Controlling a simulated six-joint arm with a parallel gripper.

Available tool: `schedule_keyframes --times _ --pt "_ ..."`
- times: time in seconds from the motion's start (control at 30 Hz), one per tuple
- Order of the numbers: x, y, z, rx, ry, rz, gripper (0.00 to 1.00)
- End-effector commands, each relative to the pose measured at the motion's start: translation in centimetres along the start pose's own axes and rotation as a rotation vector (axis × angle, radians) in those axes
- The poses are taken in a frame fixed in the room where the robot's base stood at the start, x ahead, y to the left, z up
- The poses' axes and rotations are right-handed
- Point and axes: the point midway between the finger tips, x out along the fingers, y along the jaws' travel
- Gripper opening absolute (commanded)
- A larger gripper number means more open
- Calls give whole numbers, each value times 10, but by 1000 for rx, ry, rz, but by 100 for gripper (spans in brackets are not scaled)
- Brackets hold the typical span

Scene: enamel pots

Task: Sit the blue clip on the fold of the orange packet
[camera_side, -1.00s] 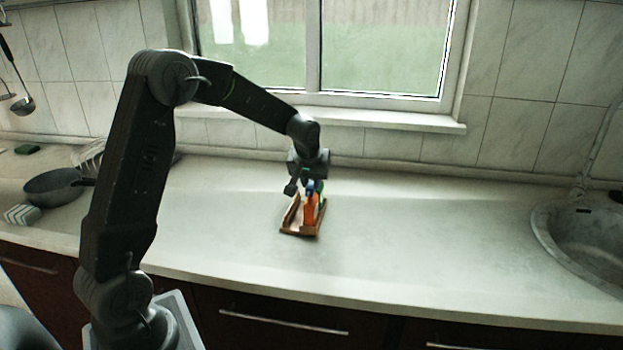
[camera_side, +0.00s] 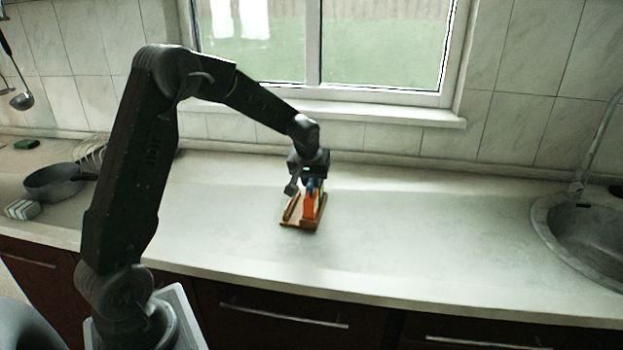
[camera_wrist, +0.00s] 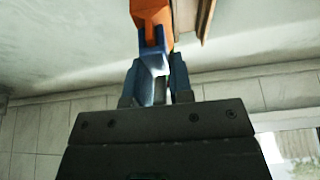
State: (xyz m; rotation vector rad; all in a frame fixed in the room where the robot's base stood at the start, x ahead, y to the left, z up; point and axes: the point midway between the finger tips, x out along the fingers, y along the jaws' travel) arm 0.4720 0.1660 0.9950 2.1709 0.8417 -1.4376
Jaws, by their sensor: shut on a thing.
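The orange packet (camera_side: 309,207) stands upright in a small wooden holder (camera_side: 288,224) on the counter. My gripper (camera_side: 312,182) is right above it, pointing down, with its jaws shut on the blue clip (camera_side: 313,187). In the wrist view, the blue clip (camera_wrist: 154,48) sits between my fingers (camera_wrist: 155,88), and its far end meets the orange packet (camera_wrist: 152,12). The clip's prongs seem to overlap the packet's edge; I cannot tell how deeply they sit over the fold. My fingers partly hide the clip in the side view.
A dark pan (camera_side: 52,183) and a striped block (camera_side: 22,209) stand at the far left. A round sink (camera_side: 590,240) with a tap is at the right. The counter (camera_side: 430,235) around the holder is clear. The window sill (camera_side: 390,115) runs behind.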

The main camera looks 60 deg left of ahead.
Motion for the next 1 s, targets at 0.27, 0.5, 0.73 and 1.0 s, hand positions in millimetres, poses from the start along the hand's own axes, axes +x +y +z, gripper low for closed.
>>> schedule_keyframes --times 0.27,0.5,0.73,1.0 --pt "1 0 1 1 -4 -2 39" --pt "1 0 1 1 -3 -1 50" --pt "-6 0 0 1 -1 -1 50" --pt "-58 0 0 0 2 2 50"
